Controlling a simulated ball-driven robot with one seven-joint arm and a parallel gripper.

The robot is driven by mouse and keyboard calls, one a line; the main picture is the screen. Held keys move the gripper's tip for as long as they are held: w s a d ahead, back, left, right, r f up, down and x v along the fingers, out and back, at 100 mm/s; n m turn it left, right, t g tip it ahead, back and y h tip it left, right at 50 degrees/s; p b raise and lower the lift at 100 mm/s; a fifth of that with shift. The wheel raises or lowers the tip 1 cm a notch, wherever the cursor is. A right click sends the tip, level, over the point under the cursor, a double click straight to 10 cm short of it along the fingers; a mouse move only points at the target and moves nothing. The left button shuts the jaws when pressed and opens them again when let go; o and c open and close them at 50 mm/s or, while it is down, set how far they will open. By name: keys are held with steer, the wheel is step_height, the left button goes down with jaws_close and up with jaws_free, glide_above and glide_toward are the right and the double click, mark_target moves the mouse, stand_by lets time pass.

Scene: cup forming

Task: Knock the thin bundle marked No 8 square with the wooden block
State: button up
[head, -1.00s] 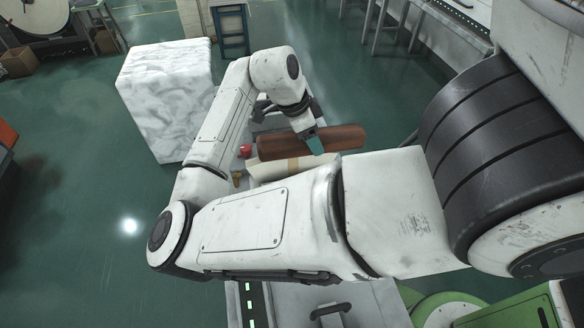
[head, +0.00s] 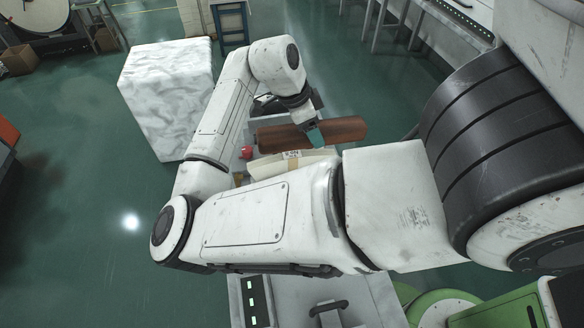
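The wooden block (head: 345,129) is long and reddish brown, lying across the picture beyond my forearm. My gripper (head: 315,137) reaches down over its middle, and a teal finger shows against its near side. The gripper appears shut on the block, though the far finger is hidden. My forearm hides the bundle's near and right parts.
A small red object (head: 246,152) sits left of the block. A white marbled block (head: 168,95) stands on the floor at left. A grey surface with a dark handle (head: 329,308) lies in front. Open green floor is on the left.

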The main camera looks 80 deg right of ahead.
steer(key=shift+r+p, duration=1.85)
steer(key=shift+r, duration=0.7)
